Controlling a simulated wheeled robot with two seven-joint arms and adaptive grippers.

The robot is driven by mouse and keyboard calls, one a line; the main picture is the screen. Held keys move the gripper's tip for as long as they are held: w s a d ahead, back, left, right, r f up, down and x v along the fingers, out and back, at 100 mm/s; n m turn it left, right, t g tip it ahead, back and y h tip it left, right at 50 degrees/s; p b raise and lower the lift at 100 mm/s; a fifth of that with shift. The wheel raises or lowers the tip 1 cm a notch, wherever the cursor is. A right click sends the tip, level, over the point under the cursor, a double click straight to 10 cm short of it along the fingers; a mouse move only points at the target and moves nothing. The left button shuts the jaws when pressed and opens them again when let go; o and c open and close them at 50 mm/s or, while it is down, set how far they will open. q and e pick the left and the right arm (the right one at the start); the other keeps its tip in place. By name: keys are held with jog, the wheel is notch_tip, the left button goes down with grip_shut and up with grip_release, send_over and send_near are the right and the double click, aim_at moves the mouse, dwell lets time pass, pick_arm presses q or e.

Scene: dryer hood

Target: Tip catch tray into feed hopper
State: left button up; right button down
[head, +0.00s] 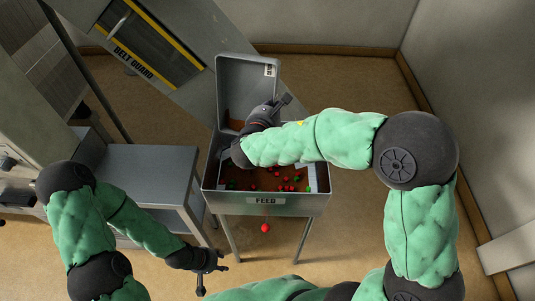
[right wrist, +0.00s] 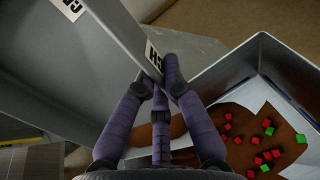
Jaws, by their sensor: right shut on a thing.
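The catch tray (head: 243,85) is a grey box standing steeply tilted over the back of the feed hopper. My right gripper (head: 284,103) is shut on its labelled wall; in the right wrist view the purple fingers (right wrist: 160,72) close on the tray wall (right wrist: 118,38). The grey feed hopper (head: 265,209), labelled FEED, stands on legs below. Several red and green pieces (head: 285,178) lie on its brown bottom; they also show in the right wrist view (right wrist: 262,140). My right forearm hides part of the hopper. My left gripper (head: 210,271) is open and empty, low at the left.
A grey table (head: 150,162) stands left of the hopper. A belt guard (head: 150,45) with yellow edges is at the upper left. A red round thing (head: 265,228) shows in front of the hopper, below its label. The floor to the right is mostly clear.

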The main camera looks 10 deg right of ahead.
jog(key=s+b, duration=0.1)
jog(key=a+t+b, duration=0.1)
jog(key=b, duration=0.1)
jog(key=shift+s+r+h, duration=0.2)
jog(key=shift+s+h, duration=0.1)
jog(key=shift+s, duration=0.05)
dwell(0.3)
jog(key=shift+s+a, duration=0.1)
jog(key=shift+s+a+r+t+h+b, duration=0.1)
jog(key=shift+s+a+t+h+b, duration=0.3)
jog(key=shift+b, duration=0.9)
jog(key=shift+s+b, duration=0.25)
jog(key=shift+b, duration=0.1)
jog(key=shift+s+a+t+b, duration=0.25)
jog(key=shift+s+t+b, duration=0.3)
jog(key=shift+b, duration=0.5)
jog(key=shift+r, duration=0.1)
